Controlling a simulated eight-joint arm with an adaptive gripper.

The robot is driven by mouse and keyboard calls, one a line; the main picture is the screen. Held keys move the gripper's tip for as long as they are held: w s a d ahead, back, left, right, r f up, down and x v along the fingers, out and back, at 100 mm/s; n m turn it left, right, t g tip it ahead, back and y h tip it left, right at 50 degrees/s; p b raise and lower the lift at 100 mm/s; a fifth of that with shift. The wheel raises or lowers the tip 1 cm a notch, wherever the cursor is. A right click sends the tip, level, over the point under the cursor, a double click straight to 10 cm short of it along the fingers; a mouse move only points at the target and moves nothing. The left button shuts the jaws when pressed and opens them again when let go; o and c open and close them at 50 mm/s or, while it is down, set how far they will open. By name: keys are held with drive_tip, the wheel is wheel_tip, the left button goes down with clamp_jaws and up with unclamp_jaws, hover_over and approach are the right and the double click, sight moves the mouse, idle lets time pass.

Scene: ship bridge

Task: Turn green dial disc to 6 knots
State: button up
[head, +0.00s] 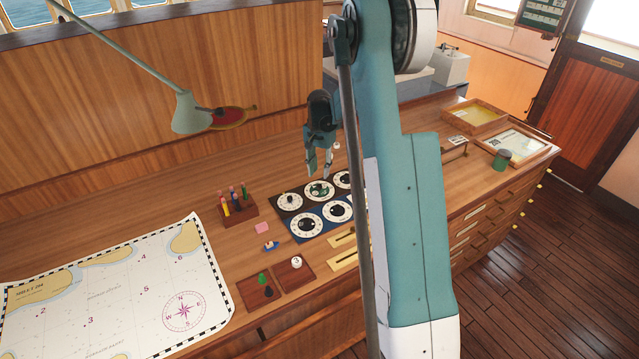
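A dark dial board (275,212) lies on the wooden desk with several white round dials in two rows. The dial with the green disc (319,191) is in the back row, at the middle. Its numbers and pointer setting are too small to read. My gripper (319,175) points down just above this dial, its two fingers apart with nothing seen between them. I cannot tell whether the fingertips touch the disc. My arm hides the right end of the board.
A chart (110,290) covers the left of the desk. A pen rack (238,212), a pink note (262,228) and small wooden trays (294,272) stand left of and before the board. A lamp (190,112) overhangs the back. A green cup (502,159) stands far right.

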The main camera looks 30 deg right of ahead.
sight(319, 186)
drive_tip(key=shift+f+p, duration=0.5)
drive_tip(key=shift+f, duration=2.95)
drive_tip(key=c, duration=0.9)
